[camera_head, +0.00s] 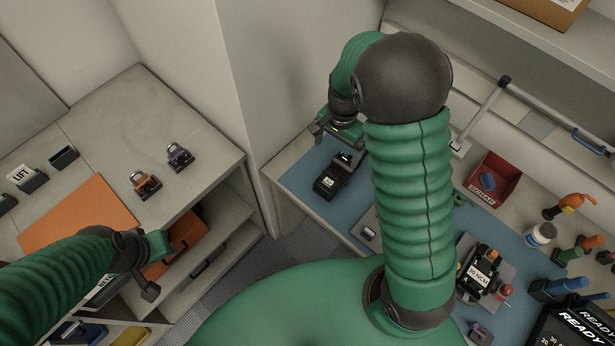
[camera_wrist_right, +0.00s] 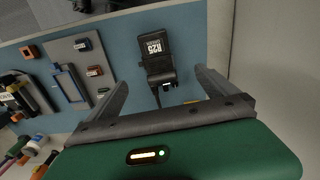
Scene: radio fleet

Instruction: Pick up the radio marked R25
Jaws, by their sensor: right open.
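The radio marked R25 (camera_wrist_right: 157,47) is black with a white label and lies on the blue mat. In the head view the same black radio (camera_head: 331,182) lies near the mat's back left corner, its label too small to read. My right gripper (camera_head: 337,130) is close by it, partly hidden behind my own arm. In the right wrist view my right gripper (camera_wrist_right: 160,78) is open, with the lower part of the radio showing between its two fingers. It grips nothing. My left gripper (camera_head: 152,268) is beside the left cabinet, and its jaws are not clear.
The blue mat (camera_head: 298,180) also bears a grey board (camera_wrist_right: 82,62) with small parts. A red bin (camera_head: 503,172), a white bottle (camera_head: 540,235) and several tools stand at the right. A wall borders the radio's side. The left cabinet (camera_head: 210,140) holds padlocks and an orange mat.

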